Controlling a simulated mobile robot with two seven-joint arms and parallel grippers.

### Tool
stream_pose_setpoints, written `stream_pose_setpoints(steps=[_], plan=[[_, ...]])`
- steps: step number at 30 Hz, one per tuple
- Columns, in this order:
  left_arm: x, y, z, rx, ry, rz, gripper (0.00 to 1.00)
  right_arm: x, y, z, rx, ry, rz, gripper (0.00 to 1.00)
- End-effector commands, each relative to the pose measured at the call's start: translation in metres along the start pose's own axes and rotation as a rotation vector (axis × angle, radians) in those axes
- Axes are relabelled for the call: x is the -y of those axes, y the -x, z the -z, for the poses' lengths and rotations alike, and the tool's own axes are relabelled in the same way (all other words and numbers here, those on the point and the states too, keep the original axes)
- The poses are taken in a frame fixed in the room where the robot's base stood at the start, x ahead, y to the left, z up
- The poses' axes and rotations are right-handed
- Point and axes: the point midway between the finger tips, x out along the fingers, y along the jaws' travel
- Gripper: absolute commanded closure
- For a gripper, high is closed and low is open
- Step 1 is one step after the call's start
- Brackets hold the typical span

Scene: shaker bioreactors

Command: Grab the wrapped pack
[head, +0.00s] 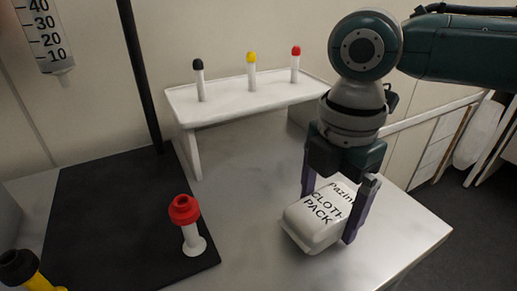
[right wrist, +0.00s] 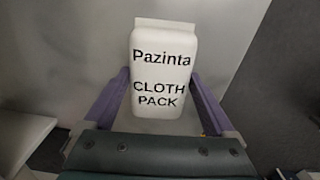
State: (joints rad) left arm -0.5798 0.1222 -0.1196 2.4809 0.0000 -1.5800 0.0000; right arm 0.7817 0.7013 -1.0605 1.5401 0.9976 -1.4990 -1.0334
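The wrapped pack (head: 318,216) is a white, soft-edged block with black lettering "Pazinta CLOTH PACK", at the right part of the metal table. It also shows upright in the right wrist view (right wrist: 161,72). My right gripper (head: 334,217) points down over it, with one purple finger on each side of the pack. In the right wrist view its fingertips (right wrist: 161,75) meet or nearly meet the pack's side edges. I cannot tell whether they press on it, or whether the pack's underside touches the table. My left gripper is not in view.
A white rack (head: 245,96) with black, yellow and red-capped tubes stands at the back. A red-topped piece (head: 189,223) stands on the black base plate (head: 105,228), near a dark post (head: 140,75). A graduated syringe (head: 43,35) hangs upper left. The table's front right is clear.

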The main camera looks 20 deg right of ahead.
Motion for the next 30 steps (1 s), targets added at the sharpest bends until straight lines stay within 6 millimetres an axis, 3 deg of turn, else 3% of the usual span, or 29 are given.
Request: stream_pose_setpoints(steps=[2, 15, 25, 30], plan=[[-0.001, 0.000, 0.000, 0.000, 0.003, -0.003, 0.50, 0.000, 0.000, 0.000, 0.000, 0.000, 0.000, 0.20], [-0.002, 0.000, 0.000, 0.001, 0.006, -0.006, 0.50, 0.000, 0.001, 0.000, 0.000, 0.000, 0.000, 0.70], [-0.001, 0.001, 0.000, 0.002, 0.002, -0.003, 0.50, -0.001, 0.004, 0.000, 0.000, 0.000, -0.001, 0.72], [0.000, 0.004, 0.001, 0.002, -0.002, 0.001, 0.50, -0.001, 0.022, 0.000, -0.001, 0.000, -0.003, 0.72]])
